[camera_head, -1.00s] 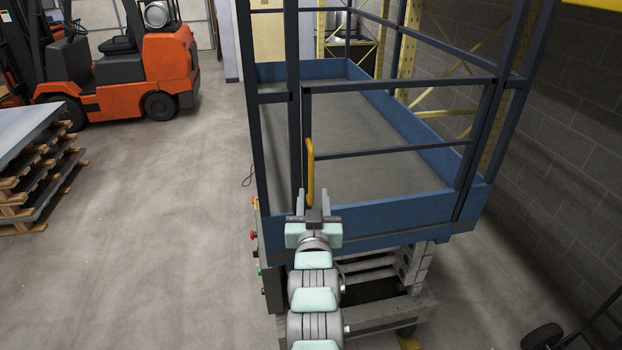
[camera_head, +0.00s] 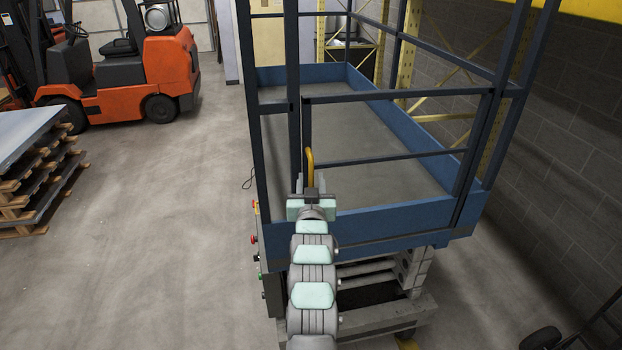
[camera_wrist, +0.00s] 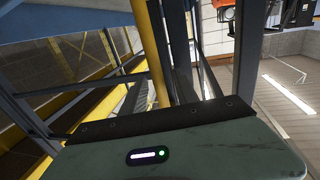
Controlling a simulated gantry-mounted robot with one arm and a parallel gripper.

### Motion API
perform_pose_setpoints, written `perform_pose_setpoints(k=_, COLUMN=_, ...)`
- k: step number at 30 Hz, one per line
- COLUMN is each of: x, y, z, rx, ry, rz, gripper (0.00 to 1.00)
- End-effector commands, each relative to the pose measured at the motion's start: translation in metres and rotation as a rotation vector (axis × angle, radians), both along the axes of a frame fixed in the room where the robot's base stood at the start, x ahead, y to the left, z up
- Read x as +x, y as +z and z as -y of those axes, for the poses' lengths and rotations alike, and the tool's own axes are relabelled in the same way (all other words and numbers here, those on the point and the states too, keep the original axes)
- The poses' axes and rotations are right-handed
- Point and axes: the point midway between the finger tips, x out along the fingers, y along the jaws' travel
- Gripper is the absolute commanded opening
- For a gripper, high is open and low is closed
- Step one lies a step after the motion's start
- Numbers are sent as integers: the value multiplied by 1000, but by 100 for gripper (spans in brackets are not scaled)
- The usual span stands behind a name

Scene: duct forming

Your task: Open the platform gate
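The platform gate (camera_head: 400,97) is a dark blue tube frame across the near end of the lift platform (camera_head: 345,125). It looks shut, in line with the posts on both sides. A yellow upright handle (camera_head: 310,165) is on its left side; it also shows as a yellow bar in the wrist view (camera_wrist: 153,52). My gripper (camera_head: 310,184) is at the handle's lower part, its fingers open with one on each side of the handle.
An orange forklift (camera_head: 150,72) stands at the back left. Stacked pallets with sheets (camera_head: 35,165) are at the left edge. A block wall (camera_head: 575,120) runs along the right. A dark wheeled cart (camera_head: 545,338) is at bottom right. The floor left of the lift is clear.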

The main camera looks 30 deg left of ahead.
Motion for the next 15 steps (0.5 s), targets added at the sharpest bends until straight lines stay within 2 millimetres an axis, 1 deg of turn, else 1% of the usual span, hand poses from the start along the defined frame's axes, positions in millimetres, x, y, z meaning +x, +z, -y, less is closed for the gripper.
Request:
perform_pose_setpoints(k=3, x=3, y=2, z=-2, rx=2, ry=0, rz=3, gripper=36)
perform_pose_setpoints(k=11, x=4, y=1, z=-2, rx=2, ry=0, rz=3, gripper=36)
perform_pose_setpoints(k=15, x=3, y=1, z=-2, rx=2, ry=0, rz=3, gripper=26)
